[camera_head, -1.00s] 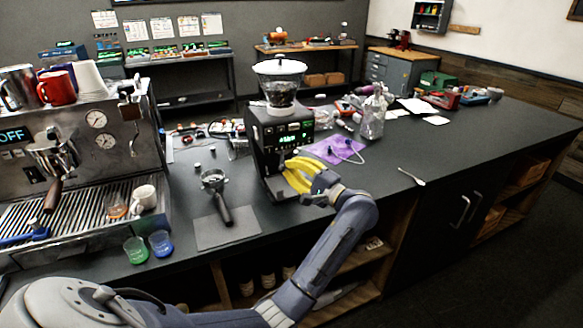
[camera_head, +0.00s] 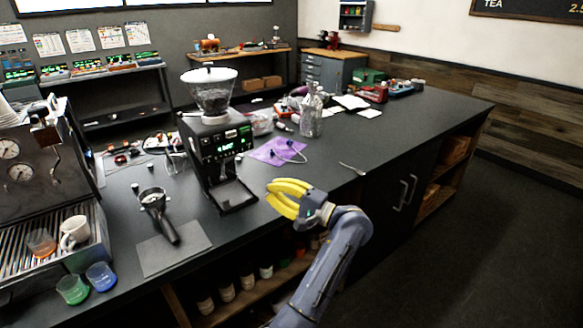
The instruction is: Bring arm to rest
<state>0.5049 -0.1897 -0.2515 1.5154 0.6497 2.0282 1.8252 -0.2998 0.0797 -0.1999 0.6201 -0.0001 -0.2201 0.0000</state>
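The arm rises from the bottom of the view.
Open floor (camera_head: 480,240) lies at the right.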

